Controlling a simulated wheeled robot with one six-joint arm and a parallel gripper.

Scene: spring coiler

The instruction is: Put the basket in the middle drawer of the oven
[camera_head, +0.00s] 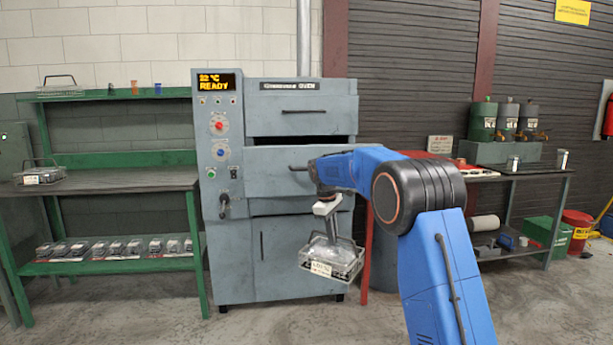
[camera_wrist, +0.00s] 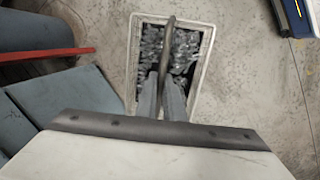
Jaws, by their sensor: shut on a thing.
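A wire basket (camera_head: 345,262) with a pale label and grey metal parts inside hangs from my gripper (camera_head: 331,236), in front of the oven's lower right side. The wrist view shows my gripper (camera_wrist: 165,82) shut on the basket's arched handle, with the basket (camera_wrist: 207,62) above the floor. The grey oven (camera_head: 205,255) has a display reading "22 °C READY". Its middle drawer (camera_head: 268,180) stands forward with a dark gap above it, so it looks pulled out. My arm hides its right part. The basket is outside and below that drawer.
A green-framed bench (camera_head: 120,180) at left holds another basket (camera_head: 40,178); a further basket (camera_head: 60,90) sits on its upper shelf. A red post (camera_head: 366,250) stands right of the oven. A bench (camera_head: 510,175) with canisters is at right. The floor in front is clear.

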